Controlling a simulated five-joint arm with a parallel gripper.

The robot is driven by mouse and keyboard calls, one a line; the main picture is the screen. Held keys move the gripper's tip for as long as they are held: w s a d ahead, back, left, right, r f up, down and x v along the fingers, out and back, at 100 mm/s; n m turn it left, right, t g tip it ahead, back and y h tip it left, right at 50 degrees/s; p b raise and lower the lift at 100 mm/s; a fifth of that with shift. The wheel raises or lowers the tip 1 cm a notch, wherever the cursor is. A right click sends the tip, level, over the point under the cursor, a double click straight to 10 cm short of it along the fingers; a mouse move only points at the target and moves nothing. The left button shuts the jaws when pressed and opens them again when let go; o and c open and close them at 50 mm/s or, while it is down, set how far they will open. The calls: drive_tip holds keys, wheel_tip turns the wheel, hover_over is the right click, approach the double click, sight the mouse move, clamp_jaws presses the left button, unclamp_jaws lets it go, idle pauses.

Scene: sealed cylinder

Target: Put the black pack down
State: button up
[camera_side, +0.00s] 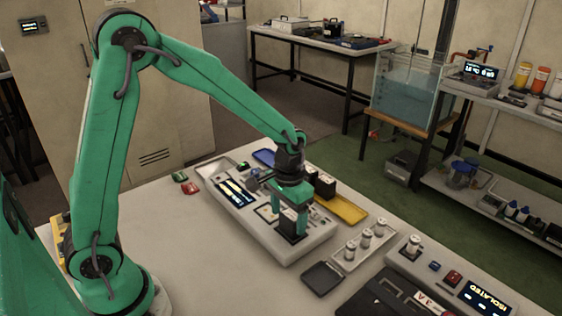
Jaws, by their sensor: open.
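My gripper (289,222) points down over the front part of a pale grey device (245,219) on the table. Its two green fingers are open, one on each side of a black pack (289,228). The pack stands low at the device's front end, and its top is partly hidden by the gripper. I cannot tell whether the fingers touch it. Another dark, upright block (325,187) stands just behind and right of the gripper, near a yellow tray (348,211).
A tray with several small pale cylinders (366,238) lies to the right. A black square dish (322,278) is in front of it. A console reading "ISOLATED" (488,297) stands at the front right. Bare table (200,270) lies left of the device.

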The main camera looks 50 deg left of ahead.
sight(287, 217)
wheel_tip(287, 217, up, 10)
idle(0.5)
drive_tip(key=shift+f, duration=0.1)
drive_tip(key=shift+s, duration=0.1)
drive_tip(key=s+a+r+t, duration=0.2)
drive_tip(key=s+r, duration=0.1)
drive_tip(key=s, duration=0.5)
drive_tip(key=s+a+r+t, duration=0.2)
drive_tip(key=s+r+t, duration=0.1)
drive_tip(key=s, duration=0.5)
drive_tip(key=shift+s+a+r+t, duration=0.2)
drive_tip(key=shift+a+r+t, duration=0.1)
drive_tip(key=shift+r, duration=0.3)
idle(1.1)
